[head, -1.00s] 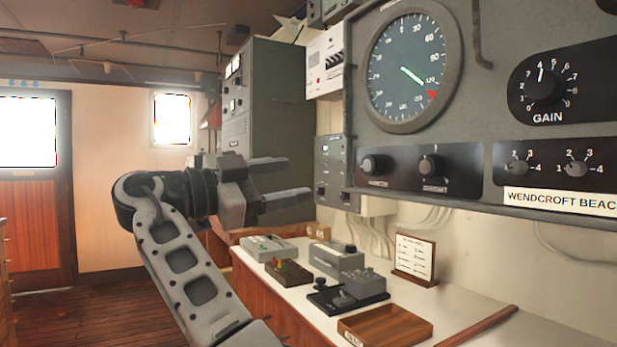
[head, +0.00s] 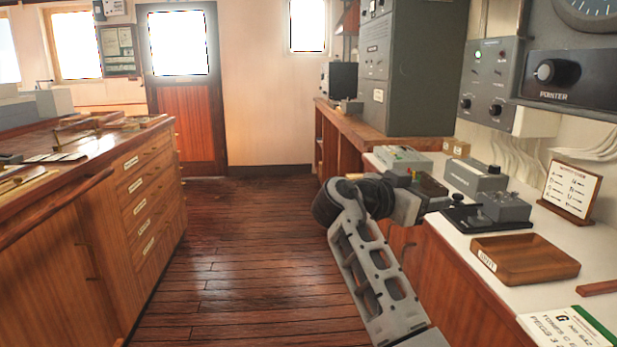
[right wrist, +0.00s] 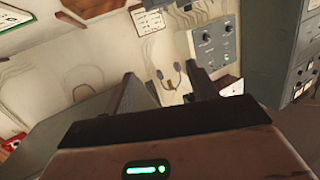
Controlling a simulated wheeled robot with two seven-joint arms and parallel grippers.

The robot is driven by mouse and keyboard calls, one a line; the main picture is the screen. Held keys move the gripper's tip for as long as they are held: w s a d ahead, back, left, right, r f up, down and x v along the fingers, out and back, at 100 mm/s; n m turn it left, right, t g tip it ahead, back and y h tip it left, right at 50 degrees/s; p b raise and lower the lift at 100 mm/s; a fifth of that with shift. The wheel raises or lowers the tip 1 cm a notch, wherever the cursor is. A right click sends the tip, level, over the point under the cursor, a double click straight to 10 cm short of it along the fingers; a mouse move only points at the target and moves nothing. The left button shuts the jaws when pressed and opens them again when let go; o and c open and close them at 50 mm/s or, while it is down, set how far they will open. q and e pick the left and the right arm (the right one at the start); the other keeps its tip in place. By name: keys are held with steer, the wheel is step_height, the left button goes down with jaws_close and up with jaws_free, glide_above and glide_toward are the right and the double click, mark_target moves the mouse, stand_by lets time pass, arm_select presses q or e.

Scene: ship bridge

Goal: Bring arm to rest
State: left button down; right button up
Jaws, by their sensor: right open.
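My right arm rises from the bottom of the head view, and its gripper (head: 432,190) is at the left edge of the white-topped desk (head: 455,225), partly hidden behind my own wrist. In the right wrist view the two dark fingers of the right gripper (right wrist: 162,92) stand apart with nothing between them. Beyond them are a pale wall with cables and a grey control box (right wrist: 217,45). My left gripper is not in view.
The desk holds a wooden tray (head: 525,272), a black key device (head: 485,218), grey boxes and a sign card (head: 570,188). A wooden drawer cabinet (head: 140,195) stands at left. The plank floor (head: 240,260) between is clear.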

steer(key=s+a+f+n+t+y+p, duration=0.1)
steer(key=s+f+n+y, duration=0.25)
steer(key=f, duration=0.65)
steer(key=s+f+n+y, duration=0.3)
steer(key=f+n, duration=0.1)
steer(key=f, duration=0.5)
steer(key=s+a+f+n+t+y+p, duration=0.1)
steer(key=s+f+n+y, duration=0.3)
steer(key=f, duration=0.6)
steer(key=s+a+f+n+y+p, duration=0.1)
steer(key=s+a+n+y, duration=0.1)
steer(key=s, duration=0.9)
steer(key=s+a+n+y+p, duration=0.1)
steer(key=s+y, duration=0.4)
steer(key=s, duration=0.5)
steer(key=a+n, duration=0.1)
steer(key=a, duration=0.1)
steer(key=shift+s+a+f+t, duration=0.3)
steer(key=shift+s+f+t, duration=0.05)
steer(key=shift+t, duration=0.05)
steer(key=shift+y, duration=0.25)
